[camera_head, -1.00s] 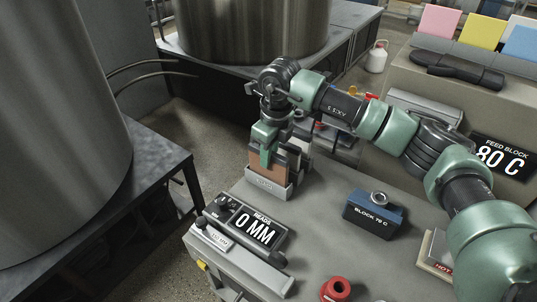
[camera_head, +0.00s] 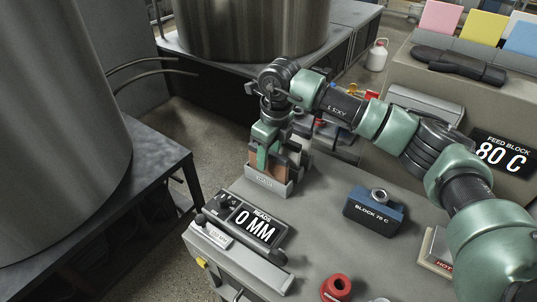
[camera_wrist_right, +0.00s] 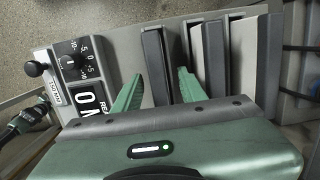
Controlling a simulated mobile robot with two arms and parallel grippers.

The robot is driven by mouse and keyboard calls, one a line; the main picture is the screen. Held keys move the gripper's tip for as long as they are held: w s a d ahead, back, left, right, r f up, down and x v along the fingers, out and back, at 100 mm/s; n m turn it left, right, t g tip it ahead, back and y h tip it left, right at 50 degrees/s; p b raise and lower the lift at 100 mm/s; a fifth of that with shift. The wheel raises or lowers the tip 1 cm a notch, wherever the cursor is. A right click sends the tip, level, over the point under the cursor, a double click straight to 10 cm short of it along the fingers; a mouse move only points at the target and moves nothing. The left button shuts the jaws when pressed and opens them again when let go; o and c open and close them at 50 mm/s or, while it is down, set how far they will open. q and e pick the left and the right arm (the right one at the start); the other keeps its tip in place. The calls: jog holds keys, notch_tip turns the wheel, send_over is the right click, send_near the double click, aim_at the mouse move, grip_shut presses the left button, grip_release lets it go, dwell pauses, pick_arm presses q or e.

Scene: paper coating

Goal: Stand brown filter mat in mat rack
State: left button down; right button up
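The brown filter mat (camera_head: 278,171) stands upright in the front of the grey mat rack (camera_head: 266,184) on the bench, partly hidden behind a green finger. My right gripper (camera_head: 270,156) is over the rack, pointing down. In the right wrist view its fingers (camera_wrist_right: 160,82) are spread apart, one on each side of a dark upright slab (camera_wrist_right: 155,62) in the rack. That slab seems to be the mat's top edge, though its brown face does not show there.
Other dark and grey upright slabs (camera_wrist_right: 241,52) stand in the rack beside the right finger. A display reading 0 MM (camera_head: 252,223) is in front of the rack. A blue block (camera_head: 374,212) and a red ring (camera_head: 337,287) are on the bench; bare bench lies between.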

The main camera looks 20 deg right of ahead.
jog(key=shift+r, duration=0.1)
jog(key=r, duration=0.2)
jog(key=r+b, duration=0.1)
jog(key=r, duration=0.4)
jog(key=shift+s+d+r+b, duration=0.3)
jog(key=shift+s+b, duration=0.05)
